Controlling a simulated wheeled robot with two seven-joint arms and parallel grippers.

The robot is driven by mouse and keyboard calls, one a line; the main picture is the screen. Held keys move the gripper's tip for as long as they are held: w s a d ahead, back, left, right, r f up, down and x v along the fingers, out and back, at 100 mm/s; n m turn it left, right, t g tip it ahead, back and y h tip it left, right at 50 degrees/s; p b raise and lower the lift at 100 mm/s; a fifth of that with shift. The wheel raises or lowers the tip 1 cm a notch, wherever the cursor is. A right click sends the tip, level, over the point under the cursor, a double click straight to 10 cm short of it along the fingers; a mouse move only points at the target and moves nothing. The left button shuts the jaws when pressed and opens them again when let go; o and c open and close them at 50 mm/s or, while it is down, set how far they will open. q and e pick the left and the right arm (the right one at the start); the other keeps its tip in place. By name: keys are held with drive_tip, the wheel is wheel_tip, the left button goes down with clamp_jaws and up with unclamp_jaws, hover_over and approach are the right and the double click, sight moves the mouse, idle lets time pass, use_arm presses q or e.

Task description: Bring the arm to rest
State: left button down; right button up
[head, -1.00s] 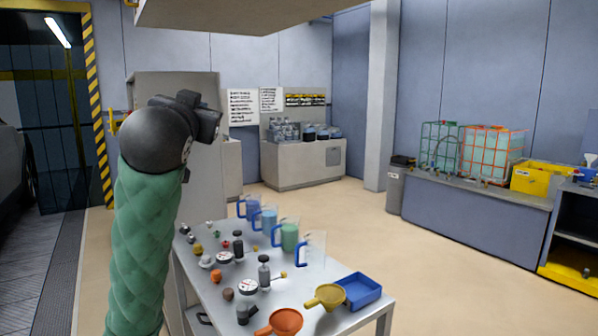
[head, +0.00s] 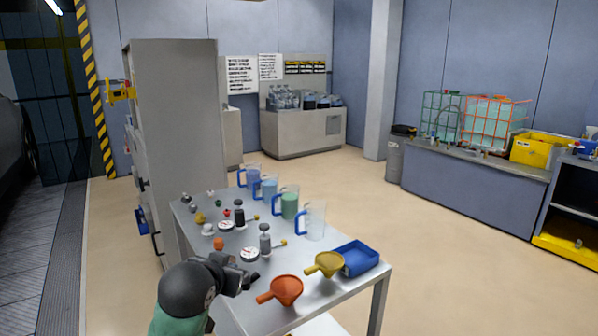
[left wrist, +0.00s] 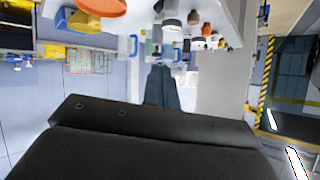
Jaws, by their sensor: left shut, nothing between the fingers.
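My left arm, with a green padded sleeve and a dark round joint, shows at the bottom of the head view. Its gripper (head: 250,280) is low at the near left side of the metal table (head: 340,283). In the left wrist view the dark fingers (left wrist: 162,88) are together with nothing between them. I cannot tell from the head view whether the gripper touches the table. My right gripper is in neither view.
The table holds an orange funnel (head: 286,289), a yellow funnel (head: 325,264), a blue tray (head: 358,258), several jugs (head: 290,204) and small caps. A grey cabinet (head: 180,110) stands behind at left. Floor to the right is clear.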

use_arm(q)
drive_tip(key=s+d+f+g+p, duration=0.1)
drive_tip(key=s+f+g, duration=0.2)
drive_tip(key=s+f, duration=0.6)
drive_tip(key=s+f+g, duration=0.2)
drive_tip(key=s+f, duration=0.4)
drive_tip(key=f, duration=0.8)
drive_tip(key=s+f+g, duration=0.2)
drive_tip(key=s+f, duration=0.4)
drive_tip(key=s, duration=0.4)
drive_tip(key=s+f+n+g, duration=0.1)
drive_tip(key=s+f+g, duration=0.1)
drive_tip(key=s+f, duration=0.5)
drive_tip(key=s+p, duration=0.1)
drive_tip(key=s, duration=0.2)
drive_tip(key=shift+d+f+g, duration=0.25)
drive_tip(key=shift+d+g, duration=0.05)
drive_tip(key=shift+g, duration=0.1)
drive_tip(key=shift+s, duration=0.1)
